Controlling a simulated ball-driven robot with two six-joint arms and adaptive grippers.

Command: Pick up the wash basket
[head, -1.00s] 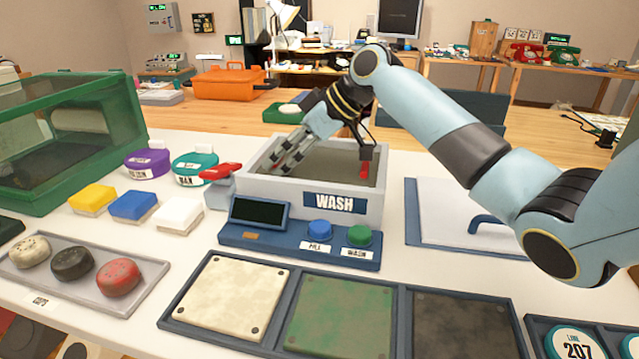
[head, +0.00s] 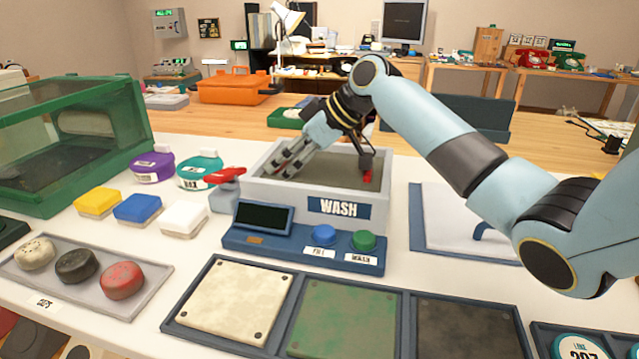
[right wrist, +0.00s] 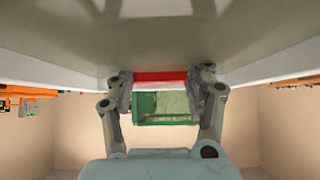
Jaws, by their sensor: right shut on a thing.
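The grey WASH tank (head: 262,190) stands on the white table behind its blue control panel. My right gripper (head: 285,168) reaches down into the tank's left part. In the right wrist view, its fingers (right wrist: 160,90) are shut on a red bar (right wrist: 160,77), which looks like the wash basket's handle. Another red patch (head: 367,176) shows at the tank's right side under a dark part. The basket's body cannot be made out. My left gripper is not in view.
A tap with a red lever (head: 225,174) stands close at the tank's left. The green glass cabinet (head: 125,130) is at far left.

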